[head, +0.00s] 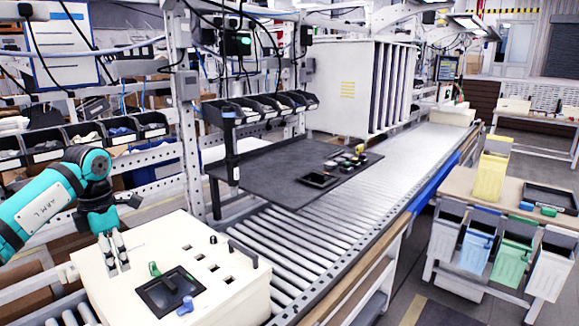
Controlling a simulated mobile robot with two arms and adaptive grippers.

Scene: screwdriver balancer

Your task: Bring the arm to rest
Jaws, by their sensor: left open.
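My left arm, teal and black, comes in from the left and bends down at the wrist. My left gripper (115,260) points downward with its two pale fingers apart, open, and nothing shows between them. In the picture the fingers overlap the left part of the top of a white box (225,300). I cannot tell whether the fingertips touch it. A black square recess (165,295) lies in the box top, to the right of the gripper, with a green piece (154,268) and a blue piece (185,306) at its edges. My right gripper is not in view.
A roller conveyor (310,235) runs from the front to the back right. A dark table board (270,165) stands over it, with small parts on it. Black bins (85,135) line the rack behind my arm. Coloured bins (512,255) hang at the right.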

